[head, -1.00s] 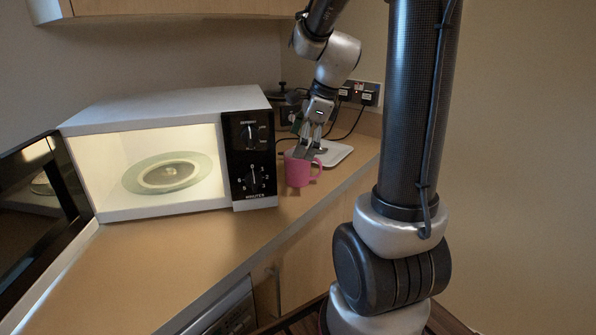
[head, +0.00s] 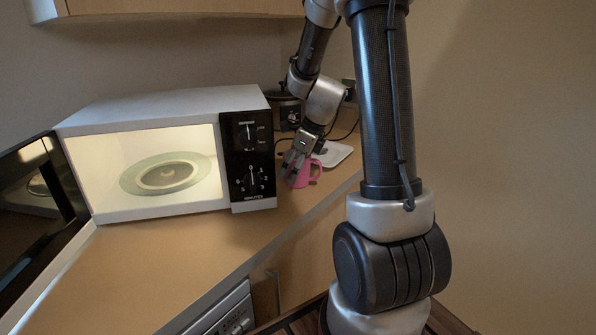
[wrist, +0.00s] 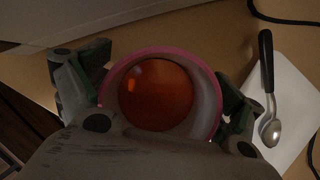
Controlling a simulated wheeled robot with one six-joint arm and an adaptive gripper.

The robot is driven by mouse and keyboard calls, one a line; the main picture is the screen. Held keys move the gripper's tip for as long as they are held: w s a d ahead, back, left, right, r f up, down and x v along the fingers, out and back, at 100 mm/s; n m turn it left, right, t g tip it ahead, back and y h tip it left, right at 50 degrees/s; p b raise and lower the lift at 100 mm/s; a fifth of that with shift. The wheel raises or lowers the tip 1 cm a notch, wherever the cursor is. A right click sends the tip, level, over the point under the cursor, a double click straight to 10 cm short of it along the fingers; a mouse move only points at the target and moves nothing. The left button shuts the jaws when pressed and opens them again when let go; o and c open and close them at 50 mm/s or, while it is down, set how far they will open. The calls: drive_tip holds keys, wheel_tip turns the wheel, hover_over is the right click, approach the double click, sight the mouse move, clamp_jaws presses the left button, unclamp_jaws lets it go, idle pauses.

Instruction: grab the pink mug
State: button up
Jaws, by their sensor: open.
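The pink mug (head: 308,174) stands upright on the counter just right of the microwave, with its handle toward the right in the head view. In the wrist view the mug's pink rim (wrist: 158,51) shows from above, with orange-red contents inside. My gripper (head: 294,166) is open at the mug in the head view. In the wrist view its fingers (wrist: 160,92) lie on the left and right of the mug, close to its sides. I cannot tell whether they touch it. The mug's near side is hidden by my gripper in the wrist view.
The white microwave (head: 160,108) with its door open and a plate (head: 165,172) inside stands close on the left. A dark pot (head: 284,108) and cables are behind. Counter in front is clear.

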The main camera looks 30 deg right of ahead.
drive_tip(key=c, duration=1.3)
drive_tip(key=shift+r, duration=0.15)
